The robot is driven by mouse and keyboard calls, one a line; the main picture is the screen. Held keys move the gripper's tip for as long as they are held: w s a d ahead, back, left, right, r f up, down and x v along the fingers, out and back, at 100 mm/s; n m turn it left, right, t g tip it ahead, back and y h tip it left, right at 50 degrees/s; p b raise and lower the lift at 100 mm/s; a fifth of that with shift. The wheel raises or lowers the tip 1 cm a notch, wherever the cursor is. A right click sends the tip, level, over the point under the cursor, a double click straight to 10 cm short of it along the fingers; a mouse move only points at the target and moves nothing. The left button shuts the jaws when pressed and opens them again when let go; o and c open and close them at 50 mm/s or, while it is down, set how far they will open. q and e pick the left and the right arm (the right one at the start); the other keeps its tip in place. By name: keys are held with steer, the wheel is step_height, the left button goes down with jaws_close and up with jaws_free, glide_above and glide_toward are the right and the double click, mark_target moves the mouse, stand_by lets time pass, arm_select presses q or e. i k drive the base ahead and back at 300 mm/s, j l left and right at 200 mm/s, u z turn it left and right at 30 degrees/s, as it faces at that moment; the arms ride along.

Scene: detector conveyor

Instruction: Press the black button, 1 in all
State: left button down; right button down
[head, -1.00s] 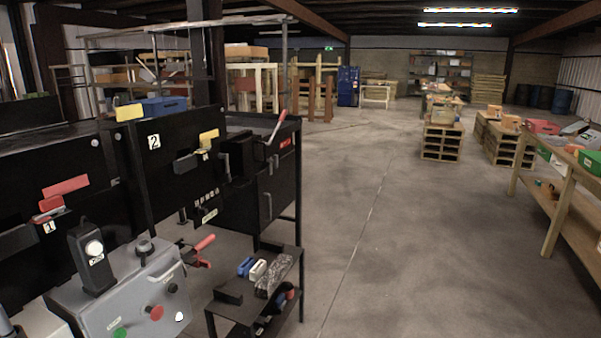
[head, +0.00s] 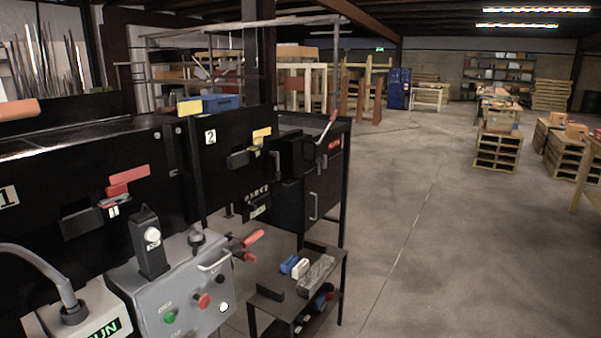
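A grey control box (head: 180,270) stands at the lower left of the head view, with a sloping front panel. A small dark round button, which looks like the black button (head: 220,280), is on the panel's upper right. A red button (head: 203,300), a green button (head: 170,317) and a small white one (head: 224,307) are below it on the same panel. Neither of my grippers is in view.
A box with a green lit display (head: 105,330) and a curved grey pipe stands left of the control box. Black machine cabinets (head: 230,155) rise behind. A small black cart (head: 290,295) with blocks stands to the right. The floor (head: 430,250) further right is clear.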

mark_target(220, 279)
steer(key=i+l+u, duration=0.1)
steer(key=u, duration=0.3)
steer(key=i+l+u, duration=0.15)
steer(key=u, duration=0.25)
steer(key=i+l+u, duration=0.1)
steer(key=u, duration=0.3)
steer(key=l+u, duration=0.25)
steer(key=u, duration=0.15)
steer(key=i+l+u, duration=0.15)
steer(key=l, duration=0.65)
steer(key=i+l+u, duration=0.2)
steer(key=l, duration=0.6)
steer(key=k+j, duration=0.05)
steer(key=k, duration=0.05)
